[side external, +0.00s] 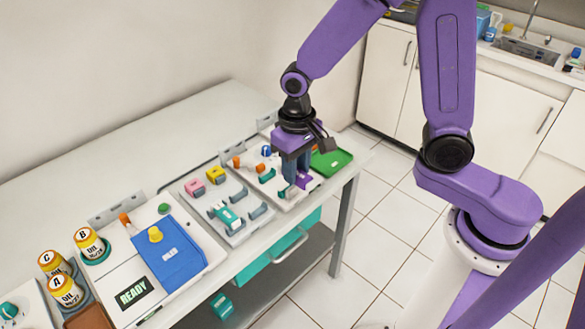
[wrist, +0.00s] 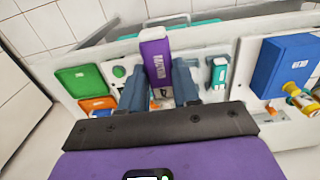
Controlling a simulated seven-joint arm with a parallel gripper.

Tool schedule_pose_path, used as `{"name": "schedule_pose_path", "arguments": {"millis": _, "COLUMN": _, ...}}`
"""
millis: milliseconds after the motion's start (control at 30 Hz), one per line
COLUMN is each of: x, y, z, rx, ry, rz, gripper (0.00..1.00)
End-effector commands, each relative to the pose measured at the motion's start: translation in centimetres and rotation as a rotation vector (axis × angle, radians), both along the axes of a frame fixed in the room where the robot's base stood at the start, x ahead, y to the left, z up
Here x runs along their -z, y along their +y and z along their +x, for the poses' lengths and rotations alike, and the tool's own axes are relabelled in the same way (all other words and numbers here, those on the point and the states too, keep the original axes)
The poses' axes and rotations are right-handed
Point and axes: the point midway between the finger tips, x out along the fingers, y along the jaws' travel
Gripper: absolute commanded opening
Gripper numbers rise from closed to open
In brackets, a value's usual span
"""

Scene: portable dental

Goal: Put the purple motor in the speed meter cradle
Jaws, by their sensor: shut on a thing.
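My gripper (wrist: 158,88) is shut on the purple motor (wrist: 155,58), a labelled block standing out between the two grey-blue fingers in the wrist view. In the side view my gripper (side external: 292,170) is low over the right-hand white station on the bench, and a purple part of the motor (side external: 304,181) shows beside the fingers. The fingers hide much of the motor and the surface beneath it. I cannot tell which fixture is the speed meter cradle, nor whether the motor touches anything below.
A green tray (side external: 331,163) lies right of my gripper. Left of it are a grey cradle tray with a teal unit (side external: 228,216), pink (side external: 192,186) and yellow (side external: 215,175) blocks, and a blue panel (side external: 170,254) by the READY screen (side external: 133,293). The bench behind is clear.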

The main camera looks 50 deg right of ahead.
Motion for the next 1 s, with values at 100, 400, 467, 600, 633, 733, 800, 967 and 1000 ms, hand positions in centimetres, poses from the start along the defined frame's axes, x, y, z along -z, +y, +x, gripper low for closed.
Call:
{"name": "schedule_pose_path", "arguments": {"millis": 100, "x": 0.8, "y": -0.6, "z": 2.6, "rx": 0.005, "ry": 0.002, "rz": -0.001, "gripper": 0.0}}
{"name": "schedule_pose_path", "arguments": {"millis": 400, "x": 3.9, "y": -3.5, "z": 9.5, "rx": 0.006, "ry": 0.003, "rz": -0.001, "gripper": 0.0}}
{"name": "schedule_pose_path", "arguments": {"millis": 467, "x": 4.4, "y": -4.0, "z": 10.4, "rx": 0.004, "ry": 0.002, "rz": -0.001, "gripper": 0.0}}
{"name": "schedule_pose_path", "arguments": {"millis": 600, "x": 5.1, "y": -4.7, "z": 11.6, "rx": 0.002, "ry": 0.0, "rz": 0.0, "gripper": 0.0}}
{"name": "schedule_pose_path", "arguments": {"millis": 633, "x": 5.2, "y": -4.8, "z": 11.7, "rx": 0.002, "ry": 0.001, "rz": 0.0, "gripper": 0.0}}
{"name": "schedule_pose_path", "arguments": {"millis": 733, "x": 5.6, "y": -4.9, "z": 11.9, "rx": 0.001, "ry": 0.001, "rz": 0.0, "gripper": 0.0}}
{"name": "schedule_pose_path", "arguments": {"millis": 800, "x": 5.9, "y": -4.9, "z": 11.9, "rx": 0.001, "ry": 0.001, "rz": 0.0, "gripper": 0.0}}
{"name": "schedule_pose_path", "arguments": {"millis": 967, "x": 7.2, "y": -4.9, "z": 11.8, "rx": 0.001, "ry": 0.002, "rz": -0.001, "gripper": 0.0}}
{"name": "schedule_pose_path", "arguments": {"millis": 1000, "x": 7.5, "y": -4.9, "z": 11.8, "rx": 0.001, "ry": 0.002, "rz": -0.001, "gripper": 0.0}}
